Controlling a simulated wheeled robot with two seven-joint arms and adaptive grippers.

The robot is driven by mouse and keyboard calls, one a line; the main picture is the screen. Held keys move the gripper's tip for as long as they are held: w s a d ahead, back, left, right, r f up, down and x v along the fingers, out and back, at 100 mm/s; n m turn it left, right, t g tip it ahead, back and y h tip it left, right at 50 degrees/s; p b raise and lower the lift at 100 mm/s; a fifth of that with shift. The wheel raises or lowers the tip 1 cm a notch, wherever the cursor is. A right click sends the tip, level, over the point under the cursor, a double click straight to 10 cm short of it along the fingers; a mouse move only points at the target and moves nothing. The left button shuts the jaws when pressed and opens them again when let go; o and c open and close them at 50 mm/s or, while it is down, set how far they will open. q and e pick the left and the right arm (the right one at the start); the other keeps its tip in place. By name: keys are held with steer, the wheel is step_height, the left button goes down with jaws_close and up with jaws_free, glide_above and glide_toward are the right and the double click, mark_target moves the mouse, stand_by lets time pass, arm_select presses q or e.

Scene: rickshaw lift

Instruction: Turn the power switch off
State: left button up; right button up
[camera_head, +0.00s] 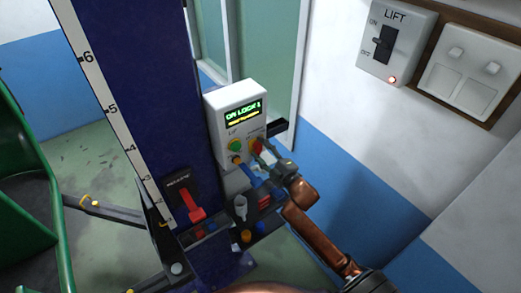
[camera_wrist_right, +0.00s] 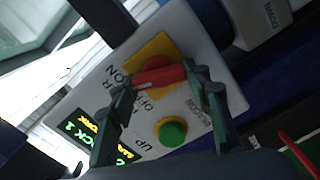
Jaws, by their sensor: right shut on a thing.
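A white control box (camera_head: 225,104) on the blue column has a lit display, a green button and a red rotary switch on a yellow plate, with ON and OFF lettering beside the plate. In the right wrist view the red switch handle (camera_wrist_right: 160,77) lies between the two fingers of my right gripper (camera_wrist_right: 157,84), which is shut on it. In the head view my right gripper (camera_head: 264,150) reaches the box from the lower right and partly hides the switch. The yellow plate (camera_wrist_right: 151,55) shows around the handle. My left gripper is not in view.
A wall box marked LIFT (camera_head: 397,42) has a black lever and a lit red lamp. A double white switch panel (camera_head: 468,68) is beside it. Below the control box are a tool shelf (camera_head: 262,222) and a red lever (camera_head: 190,207). A green rickshaw body (camera_head: 25,190) stands at left.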

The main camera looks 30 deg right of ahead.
steer(key=n, duration=0.6)
steer(key=shift+f+n, duration=0.25)
steer(key=shift+n, duration=0.05)
steer(key=n, duration=0.6)
steer(key=shift+f, duration=0.1)
stand_by(0.3)
steer(key=o, duration=1.2)
steer(key=shift+c, duration=0.2)
steer(key=s+d, duration=0.1)
steer(key=s, duration=1.1)
